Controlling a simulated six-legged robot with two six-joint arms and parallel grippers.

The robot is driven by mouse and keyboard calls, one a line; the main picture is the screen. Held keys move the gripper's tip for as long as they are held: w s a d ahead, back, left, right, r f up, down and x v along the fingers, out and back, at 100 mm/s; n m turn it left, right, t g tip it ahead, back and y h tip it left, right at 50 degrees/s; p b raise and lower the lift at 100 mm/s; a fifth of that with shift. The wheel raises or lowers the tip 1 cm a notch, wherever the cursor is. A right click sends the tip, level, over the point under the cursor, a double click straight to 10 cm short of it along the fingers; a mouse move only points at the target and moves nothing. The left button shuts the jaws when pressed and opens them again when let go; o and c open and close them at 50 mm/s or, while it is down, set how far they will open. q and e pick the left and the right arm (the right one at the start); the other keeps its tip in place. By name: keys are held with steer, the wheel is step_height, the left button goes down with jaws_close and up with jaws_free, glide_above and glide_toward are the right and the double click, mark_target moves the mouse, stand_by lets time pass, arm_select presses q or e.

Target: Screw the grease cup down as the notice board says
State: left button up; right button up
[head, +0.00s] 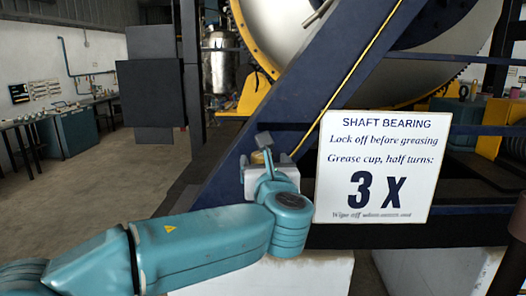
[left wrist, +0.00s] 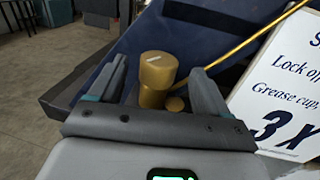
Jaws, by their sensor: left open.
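The brass grease cup (left wrist: 157,82) stands between the two fingers of my left gripper (left wrist: 159,68) in the left wrist view, with a pale mark on its top. Gaps show on both sides, so the fingers look apart from it. In the head view my left gripper (head: 258,160) is at the blue frame, and the cup is mostly hidden there. The white notice board (head: 374,165) reads "SHAFT BEARING, Lock off before greasing, Grease cup, half turns: 3 X"; its bottom line is hard to read. My right gripper is not in view.
A thin brass pipe (head: 352,72) runs up the dark blue slanting beam (head: 300,95) from near the cup. A smaller brass fitting (left wrist: 175,104) sits beside the cup. The board stands close to the right of my left gripper. Open floor (head: 100,185) lies to the left.

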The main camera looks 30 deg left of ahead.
mark_target(254, 157)
arm_select(q)
steer(key=shift+p+x, duration=0.35)
steer(key=shift+x, duration=1.2)
steer(key=shift+w+a, duration=0.1)
steer(key=c, duration=1)
steer(key=shift+c, duration=0.2)
steer(key=m+h+b, duration=0.1)
steer(key=m+t+h+b, duration=0.1)
steer(key=t+h+b, duration=0.1)
steer(key=shift+s+a+f+m+h, duration=0.15)
steer(key=shift+s+a+m+h, duration=0.15)
steer(key=shift+m, duration=0.1)
steer(key=m+t+h+b, duration=0.1)
steer(key=h, duration=0.1)
steer(key=m+t+h+b, duration=0.1)
steer(key=h, duration=0.1)
steer(key=shift+a+m, duration=0.2)
steer(key=shift+m, duration=0.2)
steer(key=m+h, duration=0.2)
steer(key=h, duration=0.1)
steer(key=shift+a+h+b, duration=0.15)
steer(key=shift+h+b, duration=0.2)
steer(key=shift+h, duration=0.05)
steer(key=shift+r+m+h, duration=0.1)
steer(key=shift+m+h, duration=0.6)
steer(key=shift+h, duration=0.25)
steer(key=shift+r+m+h, duration=0.15)
steer(key=shift+m+h, duration=0.55)
steer(key=shift+h, duration=0.25)
